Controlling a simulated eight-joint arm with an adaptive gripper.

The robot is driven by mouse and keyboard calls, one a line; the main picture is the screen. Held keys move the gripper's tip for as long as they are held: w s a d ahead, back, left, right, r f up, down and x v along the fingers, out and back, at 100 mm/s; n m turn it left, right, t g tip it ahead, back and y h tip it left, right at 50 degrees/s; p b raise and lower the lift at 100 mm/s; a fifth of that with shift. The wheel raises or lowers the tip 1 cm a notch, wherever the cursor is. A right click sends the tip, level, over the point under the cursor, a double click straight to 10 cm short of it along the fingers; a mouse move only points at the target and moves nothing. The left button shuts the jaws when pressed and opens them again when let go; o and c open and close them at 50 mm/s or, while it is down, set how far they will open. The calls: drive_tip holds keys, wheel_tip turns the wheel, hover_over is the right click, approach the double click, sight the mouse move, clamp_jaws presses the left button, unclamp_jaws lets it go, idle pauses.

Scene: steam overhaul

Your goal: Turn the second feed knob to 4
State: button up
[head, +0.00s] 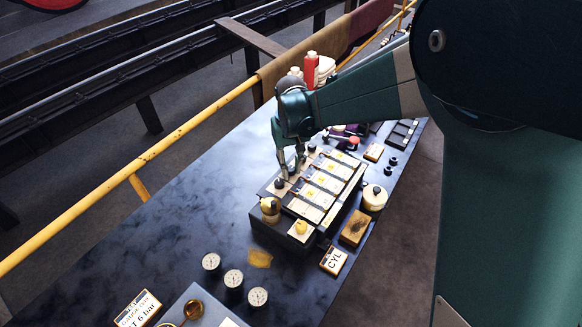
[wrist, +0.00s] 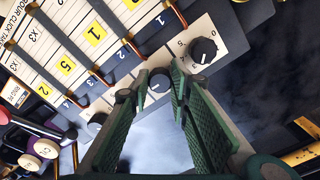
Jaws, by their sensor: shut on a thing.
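My gripper (wrist: 160,76) has its green fingers on either side of a small dark feed knob (wrist: 159,83), the middle of three in the wrist view. It is shut on this knob. A white mark shows on the knob's top, but the fingers cover much of its dial, so I cannot read its setting. A larger-looking black knob (wrist: 204,50) with a numbered scale is to the right, and another knob (wrist: 97,122) is at lower left. In the head view my gripper (head: 291,168) points down at the back edge of the long feed box (head: 259,222).
Yellow number cards and copper pipes run along the box top. A red bottle (head: 311,69) stands behind. The bench left of the box is clear.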

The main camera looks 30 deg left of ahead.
sight(291, 169)
drive_tip(key=o, duration=0.9)
drive_tip(key=shift+r, duration=0.1)
drive_tip(key=shift+r, duration=5.95)
drive_tip(key=shift+d, duration=0.1)
